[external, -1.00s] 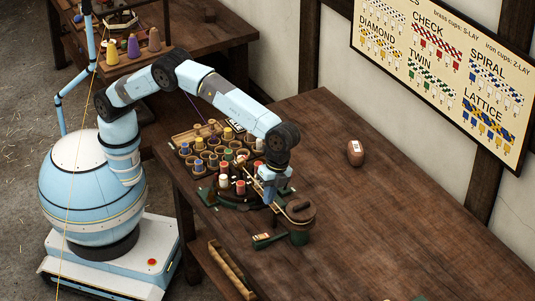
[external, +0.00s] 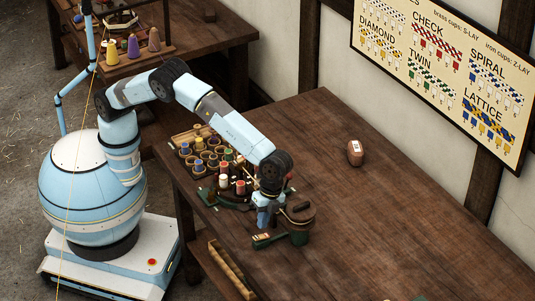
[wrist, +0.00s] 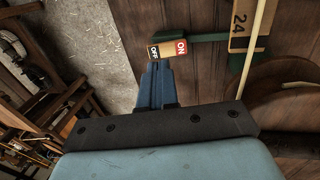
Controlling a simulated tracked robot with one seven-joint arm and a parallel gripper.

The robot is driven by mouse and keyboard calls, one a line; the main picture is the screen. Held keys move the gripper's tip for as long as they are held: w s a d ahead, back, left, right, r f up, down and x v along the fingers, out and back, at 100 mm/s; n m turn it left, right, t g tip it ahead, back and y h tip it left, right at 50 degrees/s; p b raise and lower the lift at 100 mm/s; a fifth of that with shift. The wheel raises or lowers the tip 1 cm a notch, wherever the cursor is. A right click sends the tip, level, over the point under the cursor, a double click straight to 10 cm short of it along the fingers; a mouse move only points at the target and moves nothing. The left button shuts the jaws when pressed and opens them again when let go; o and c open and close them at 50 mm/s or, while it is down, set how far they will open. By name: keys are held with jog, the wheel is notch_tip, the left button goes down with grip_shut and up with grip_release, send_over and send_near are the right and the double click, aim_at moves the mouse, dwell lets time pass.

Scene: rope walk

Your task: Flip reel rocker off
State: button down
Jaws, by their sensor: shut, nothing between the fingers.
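The reel rocker (wrist: 178,50) is a small switch on a green bracket, with a red half marked ON and a dark half marked OFF. In the external view the rocker (external: 263,237) is a small pale and orange patch at the front edge of the table. My gripper (wrist: 158,66) is shut and empty, with its fingertips just beside the OFF half; I cannot tell whether they touch it. In the external view my gripper (external: 262,226) points down right behind the rocker. Which half is pressed down is too small to tell.
The brown reel (external: 302,214) stands close to the right of my gripper. A wooden tag marked 24 (wrist: 240,22) sits near the rocker. Bobbins in a tray (external: 205,155) stand to the left.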

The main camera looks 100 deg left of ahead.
aim_at(259, 237)
jog(key=shift+x, duration=2.1)
